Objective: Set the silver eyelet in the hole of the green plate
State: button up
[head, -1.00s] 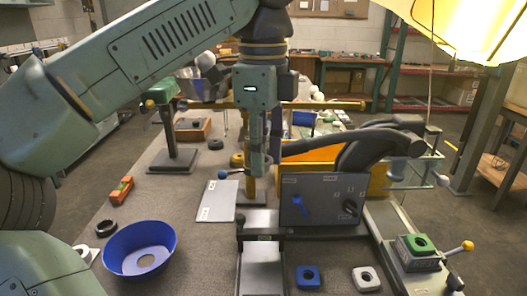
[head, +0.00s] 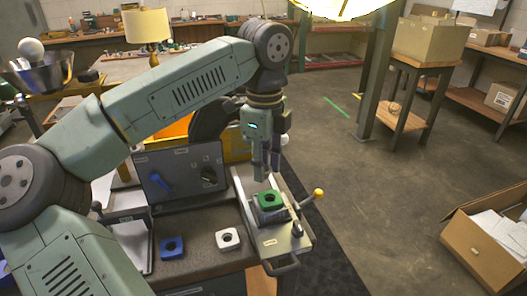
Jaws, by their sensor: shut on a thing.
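The green plate (head: 270,199) sits on a vise-like fixture (head: 268,225) at the right end of the bench, with a dark round hole in its top. My gripper (head: 265,176) points down just above the green plate, apart from it. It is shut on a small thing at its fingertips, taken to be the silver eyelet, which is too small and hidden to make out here.
A blue plate (head: 172,248) and a white plate (head: 228,239), both with holes, lie on the bench left of the fixture. A grey control panel (head: 182,176) with a blue knob stands behind them. A yellow-tipped lever (head: 318,192) sticks out right of the fixture.

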jog(key=shift+w+d+f, duration=0.1)
jog(key=shift+d+f, duration=0.25)
jog(key=shift+d, duration=0.3)
jog(key=shift+f+b, duration=1.4)
jog(key=shift+f, duration=1.05)
jog(key=shift+f+b, duration=0.6)
jog(key=shift+b, duration=0.05)
jog(key=shift+f, duration=0.1)
jog(key=shift+r, duration=0.25)
jog(key=shift+f+b, duration=0.25)
jog(key=shift+b, duration=0.2)
jog(key=shift+r, duration=0.25)
jog(key=shift+f+b, duration=0.25)
jog(key=shift+b, duration=0.05)
jog(key=shift+r, duration=0.25)
